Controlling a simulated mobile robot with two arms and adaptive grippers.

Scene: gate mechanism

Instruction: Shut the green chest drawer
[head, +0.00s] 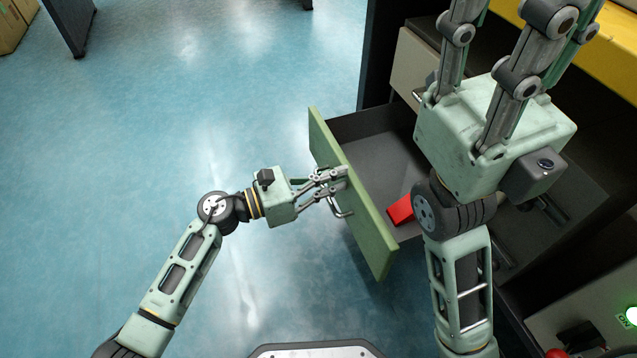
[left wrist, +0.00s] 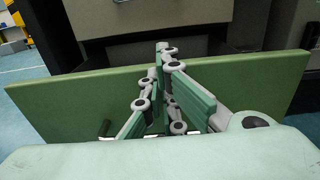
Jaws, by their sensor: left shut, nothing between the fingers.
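The green-fronted drawer (head: 376,225) is pulled out of a dark chest, its grey inside showing in the head view. A red block (head: 400,210) lies inside it. My left gripper (head: 340,176) is shut and empty at the outer face of the green front, close to its metal handle (head: 345,213). In the left wrist view the fingers (left wrist: 163,75) point at the green front (left wrist: 260,82); whether they touch it I cannot tell. My right arm's gripper (head: 505,60) is raised in the foreground, its fingertips cut off at the top, and hides part of the drawer and chest.
A light drawer front (head: 414,66) of the chest shows behind my right arm. A yellow surface (head: 610,50) is at upper right. A green lit button (head: 630,315) and a red one (head: 556,354) are at lower right. Blue floor left of the drawer is clear.

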